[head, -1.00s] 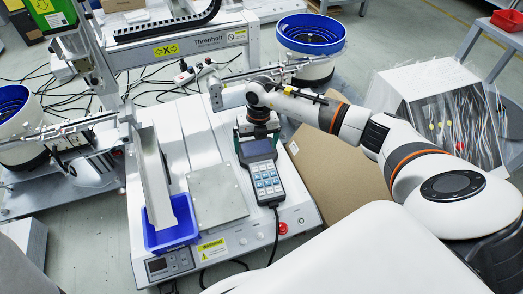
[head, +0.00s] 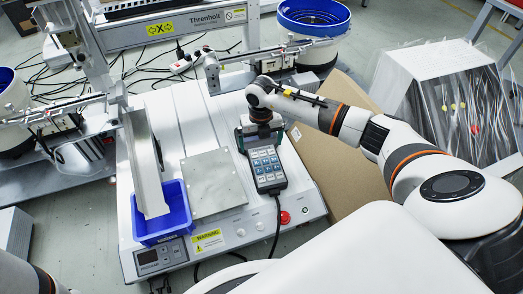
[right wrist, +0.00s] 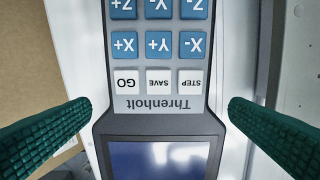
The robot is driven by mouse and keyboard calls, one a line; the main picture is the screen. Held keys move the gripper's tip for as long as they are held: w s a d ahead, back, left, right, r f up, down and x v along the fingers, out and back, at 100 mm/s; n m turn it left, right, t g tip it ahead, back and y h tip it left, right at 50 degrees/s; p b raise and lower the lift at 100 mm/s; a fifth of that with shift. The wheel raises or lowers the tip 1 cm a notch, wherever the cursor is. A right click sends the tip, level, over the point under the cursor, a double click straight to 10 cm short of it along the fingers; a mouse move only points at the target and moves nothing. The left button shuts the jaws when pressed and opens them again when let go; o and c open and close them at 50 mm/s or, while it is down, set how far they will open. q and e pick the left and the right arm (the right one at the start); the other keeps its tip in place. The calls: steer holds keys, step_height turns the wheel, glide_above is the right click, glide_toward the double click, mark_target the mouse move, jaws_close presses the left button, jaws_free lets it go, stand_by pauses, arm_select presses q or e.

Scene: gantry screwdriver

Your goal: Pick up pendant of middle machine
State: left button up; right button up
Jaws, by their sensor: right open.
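The pendant (head: 266,170) is a dark grey handheld controller with blue and white keys and a cable at its lower end. It lies on the right side of the white machine's top in the head view. My right gripper (head: 260,140) is over its screen end. In the right wrist view the pendant (right wrist: 160,120) lies between the green fingers of my right gripper (right wrist: 160,122), which are open with a gap on each side. Part of the screen is hidden by my gripper in the head view. A bit of my left arm shows at the lower left; its gripper is out of view.
The middle machine (head: 205,225) carries a bare metal plate (head: 213,183), a blue bin (head: 160,228) and a red button (head: 285,217). Its gantry beam (head: 165,45) stands behind. A cardboard sheet (head: 345,165) and a plastic-wrapped box (head: 440,95) are to the right.

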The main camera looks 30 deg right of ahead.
mark_target(261, 150)
step_height(261, 150, down, 4)
steer(key=b, duration=0.3)
steer(key=shift+r, duration=0.1)
steer(key=shift+r, duration=0.1)
steer(key=c, duration=1.1)
steer(key=shift+r+p, duration=0.15)
steer(key=shift+p, duration=0.15)
steer(key=shift+c, duration=0.3)
